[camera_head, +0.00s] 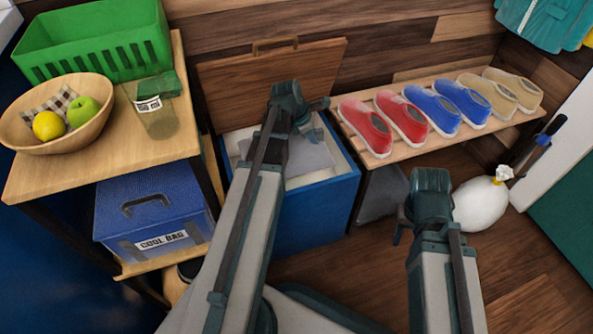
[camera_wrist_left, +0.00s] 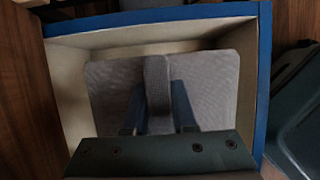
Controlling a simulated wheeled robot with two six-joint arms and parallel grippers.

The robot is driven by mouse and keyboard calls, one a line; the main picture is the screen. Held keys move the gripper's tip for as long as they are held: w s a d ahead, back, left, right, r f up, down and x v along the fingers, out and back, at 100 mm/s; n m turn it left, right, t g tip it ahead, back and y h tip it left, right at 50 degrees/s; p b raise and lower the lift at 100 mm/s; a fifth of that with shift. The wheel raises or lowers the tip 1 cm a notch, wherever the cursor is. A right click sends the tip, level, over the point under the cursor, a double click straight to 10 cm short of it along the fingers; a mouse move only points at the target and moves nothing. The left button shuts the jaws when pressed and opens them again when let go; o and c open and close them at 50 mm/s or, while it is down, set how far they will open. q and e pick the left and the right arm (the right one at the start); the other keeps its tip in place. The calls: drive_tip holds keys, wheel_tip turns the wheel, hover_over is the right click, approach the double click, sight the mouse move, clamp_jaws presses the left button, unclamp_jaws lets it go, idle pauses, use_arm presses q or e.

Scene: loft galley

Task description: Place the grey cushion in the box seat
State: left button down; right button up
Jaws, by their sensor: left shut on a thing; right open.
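The box seat (camera_head: 318,213) is a blue box with a pale inside, and its wooden lid (camera_head: 308,63) stands raised at the back. The grey cushion (camera_head: 310,157) is inside the box opening, partly hidden by my left arm. In the left wrist view the cushion (camera_wrist_left: 215,85) lies within the pale walls of the box (camera_wrist_left: 262,60), with a raised grey strap across its middle. My left gripper (camera_wrist_left: 160,110) is shut on this strap. My right gripper (camera_head: 404,222) is open and empty, in front of the shoe rack, to the right of the box.
A slatted rack (camera_head: 483,127) with several shoes stands right of the box. A white sack (camera_head: 481,203) sits on the floor at the right. At left, a wooden shelf unit (camera_head: 95,166) holds a green crate (camera_head: 95,40), a fruit bowl (camera_head: 20,128) and a blue cool bag (camera_head: 165,200).

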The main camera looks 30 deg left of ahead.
use_arm(q)
wheel_tip(320, 180, down, 10)
drive_tip(key=b, duration=0.9)
drive_tip(key=shift+r, duration=0.25)
drive_tip(key=c, duration=1.2)
unclamp_jaws()
drive_tip(key=shift+f, duration=0.2)
drive_tip(key=o, duration=0.5)
drive_tip(key=shift+r, duration=0.1)
